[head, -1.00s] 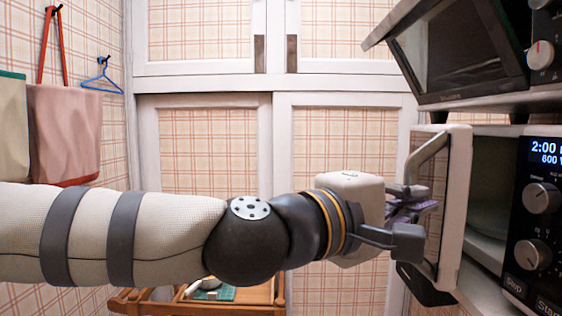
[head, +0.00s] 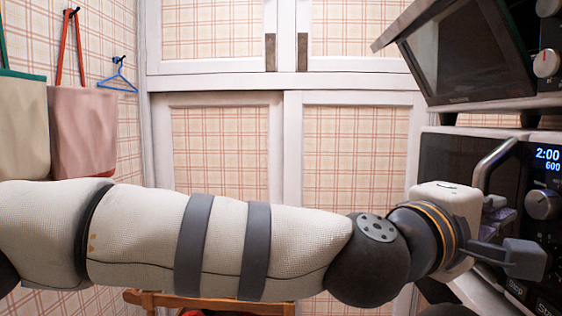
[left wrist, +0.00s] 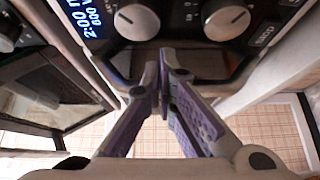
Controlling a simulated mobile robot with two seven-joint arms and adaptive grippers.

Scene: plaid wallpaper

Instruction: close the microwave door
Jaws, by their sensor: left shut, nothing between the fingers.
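The microwave (head: 519,190) stands at the right in the head view, with its lit display and knobs facing out. Its door (head: 455,160) has dark glass and a curved metal handle (head: 494,160). The door lies across the front beside the control panel, and the interior is hidden. I cannot tell whether a small gap remains. My left gripper (head: 507,228) is shut and empty, just in front of the door near the handle and panel. In the left wrist view its purple-padded fingers (left wrist: 164,88) meet below the knobs. My right gripper is not in view.
Above the microwave is a second appliance with its flap (head: 465,55) hanging open. White cupboards (head: 285,84) line the back. Bags (head: 83,130) and a blue hanger (head: 118,76) hang at the left. A wooden stand (head: 210,301) is below my arm.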

